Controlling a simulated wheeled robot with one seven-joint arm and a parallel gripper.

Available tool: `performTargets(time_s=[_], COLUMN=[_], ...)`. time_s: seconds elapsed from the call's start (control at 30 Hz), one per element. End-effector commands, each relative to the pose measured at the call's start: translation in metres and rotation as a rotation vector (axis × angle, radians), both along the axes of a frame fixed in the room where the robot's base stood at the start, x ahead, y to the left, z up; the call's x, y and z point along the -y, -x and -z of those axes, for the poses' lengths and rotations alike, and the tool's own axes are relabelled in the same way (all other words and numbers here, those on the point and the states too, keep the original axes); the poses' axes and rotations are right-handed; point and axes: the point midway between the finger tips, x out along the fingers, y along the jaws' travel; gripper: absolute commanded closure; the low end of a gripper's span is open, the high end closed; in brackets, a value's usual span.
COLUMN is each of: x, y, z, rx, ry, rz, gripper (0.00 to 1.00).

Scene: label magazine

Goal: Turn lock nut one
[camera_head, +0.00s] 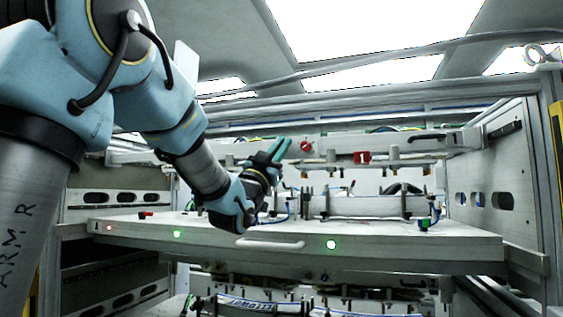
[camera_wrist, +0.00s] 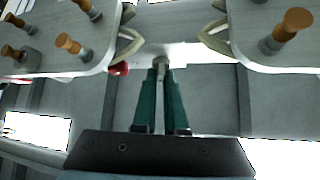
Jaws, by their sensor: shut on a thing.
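My gripper (camera_head: 281,147) points upward at the raised crossbar (camera_head: 425,143) in the head view, its two teal fingers close together. In the wrist view my gripper (camera_wrist: 161,72) has its fingertips shut on a small grey metal piece (camera_wrist: 161,61), which looks like the lock nut. The fingers cover part of it, and its number cannot be read. I cannot make this piece out in the head view. A red part (camera_wrist: 119,70) sits just left of the fingertips in the wrist view.
Copper-tipped pegs (camera_wrist: 292,25) stand on plates either side of the fingers. Below the crossbar is a light shelf (camera_head: 400,236) with a handle (camera_head: 270,243) and lit green lamps (camera_head: 331,244). Red parts (camera_head: 306,146) are on the crossbar. A frame wall (camera_head: 510,165) bounds the right.

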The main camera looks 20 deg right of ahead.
Motion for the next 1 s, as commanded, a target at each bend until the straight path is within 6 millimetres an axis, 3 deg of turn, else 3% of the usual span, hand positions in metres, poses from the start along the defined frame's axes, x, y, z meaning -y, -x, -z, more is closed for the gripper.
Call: performTargets(time_s=[0.03,1.0], x=[-0.0012,-0.0011], y=[-0.0023,-0.0054], z=[0.0119,0.0021], rx=[0.027,0.626], ry=[-0.036,-0.692], rz=[-0.005,-0.007], gripper=[1.0,1.0])
